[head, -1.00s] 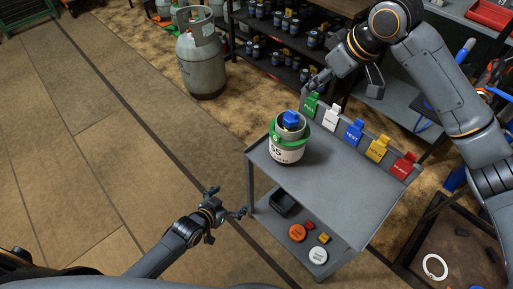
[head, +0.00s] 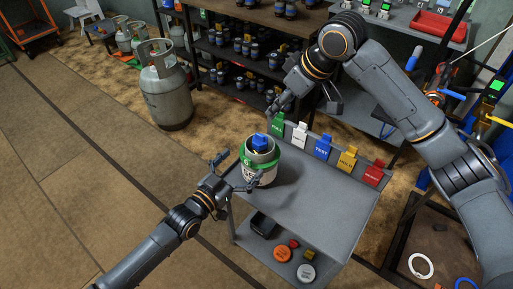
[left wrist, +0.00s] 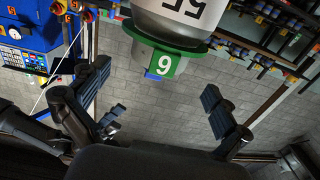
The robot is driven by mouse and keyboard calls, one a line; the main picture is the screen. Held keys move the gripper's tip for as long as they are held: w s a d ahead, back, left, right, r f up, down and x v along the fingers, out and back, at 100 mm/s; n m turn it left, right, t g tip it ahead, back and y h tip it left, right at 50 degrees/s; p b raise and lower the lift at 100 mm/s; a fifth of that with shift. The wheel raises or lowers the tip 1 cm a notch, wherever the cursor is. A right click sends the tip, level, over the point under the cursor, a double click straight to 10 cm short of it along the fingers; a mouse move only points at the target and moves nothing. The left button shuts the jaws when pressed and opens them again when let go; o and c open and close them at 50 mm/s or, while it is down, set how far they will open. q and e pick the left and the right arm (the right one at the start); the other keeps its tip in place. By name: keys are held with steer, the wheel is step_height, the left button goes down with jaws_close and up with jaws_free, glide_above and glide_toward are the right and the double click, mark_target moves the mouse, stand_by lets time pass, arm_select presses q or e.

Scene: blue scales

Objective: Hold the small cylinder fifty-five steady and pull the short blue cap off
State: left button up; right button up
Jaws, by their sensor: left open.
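The small cylinder (head: 262,178), grey with a white numbered band and a green collar (head: 246,160), stands upright on the grey cart's top. The short blue cap (head: 260,141) sits on its top. My left gripper (head: 238,171) is open, with its fingers spread at the near left side of the cylinder. In the left wrist view the cylinder (left wrist: 185,22) appears upside down, beyond and between my open fingers (left wrist: 160,100); contact does not show. The blue cap (left wrist: 158,70) is partly hidden by the collar's numbered tag. My right gripper (head: 291,116) is open and empty, behind and right of the cylinder.
The cart (head: 325,205) has clear top space right of the cylinder. Coloured tags (head: 323,147) line its back edge. A lower shelf holds round discs (head: 282,254) and small items. A large gas cylinder (head: 165,90) stands on the floor at back left.

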mark_target(255, 150)
arm_select(q)
steer(key=x, duration=0.8)
steer(key=c, duration=1.7)
steer(key=shift+c, duration=0.4)
arm_select(e)
steer(key=shift+c, duration=0.8)
steer(key=shift+w+a+f+g+h, duration=0.35)
steer(key=shift+w+a+f, duration=0.25)
steer(key=shift+f, duration=1.5)
steer(key=shift+w+a+f+g+h, duration=0.25)
steer(key=shift+w+a+f+h, duration=0.35)
steer(key=shift+f, duration=1.45)
steer(key=shift+w+a+f+g+h, duration=0.15)
steer(key=shift+w+a+f+g, duration=0.45)
steer(key=shift+f, duration=1.5)
steer(key=shift+s+a+t, duration=0.2)
steer(key=shift+s+t, duration=0.05)
steer(key=shift+t, duration=0.05)
